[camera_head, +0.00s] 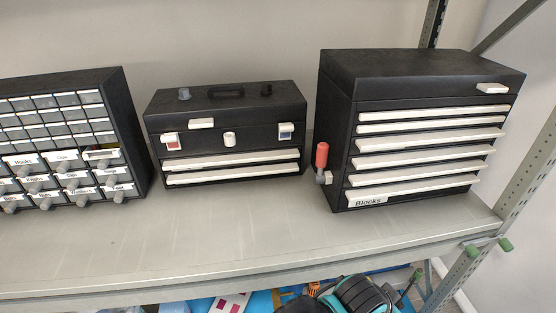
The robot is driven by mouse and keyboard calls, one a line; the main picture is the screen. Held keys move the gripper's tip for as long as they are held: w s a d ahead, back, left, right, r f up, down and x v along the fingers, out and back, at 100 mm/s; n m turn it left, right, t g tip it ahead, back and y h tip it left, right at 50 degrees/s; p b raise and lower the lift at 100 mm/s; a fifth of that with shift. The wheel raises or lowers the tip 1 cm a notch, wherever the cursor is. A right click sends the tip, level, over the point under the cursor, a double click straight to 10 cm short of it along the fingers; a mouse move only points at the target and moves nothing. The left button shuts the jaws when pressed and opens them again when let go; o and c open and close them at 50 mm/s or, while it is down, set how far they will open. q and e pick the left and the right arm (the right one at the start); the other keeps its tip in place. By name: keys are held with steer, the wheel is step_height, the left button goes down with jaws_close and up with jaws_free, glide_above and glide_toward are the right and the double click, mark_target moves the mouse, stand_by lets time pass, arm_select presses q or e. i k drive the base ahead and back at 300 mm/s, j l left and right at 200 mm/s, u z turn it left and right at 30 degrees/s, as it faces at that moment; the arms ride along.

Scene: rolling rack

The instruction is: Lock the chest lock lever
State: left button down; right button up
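The chest (422,64) is a black drawer chest with several white-fronted drawers and a "Blocks" label, at the right of the shelf. I cannot tell whether the lever touches the chest's drawers. Neither of my grippers is in view.
A black toolbox (226,110) with latches stands in the middle, and a small-drawer cabinet (126,115) at the left. The grey shelf (240,235) is clear in front. A rack post (520,185) stands at the right. Teal and black items (362,294) show below the shelf.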

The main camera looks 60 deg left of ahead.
mark_target(322, 151)
steer(key=u, duration=1.75)
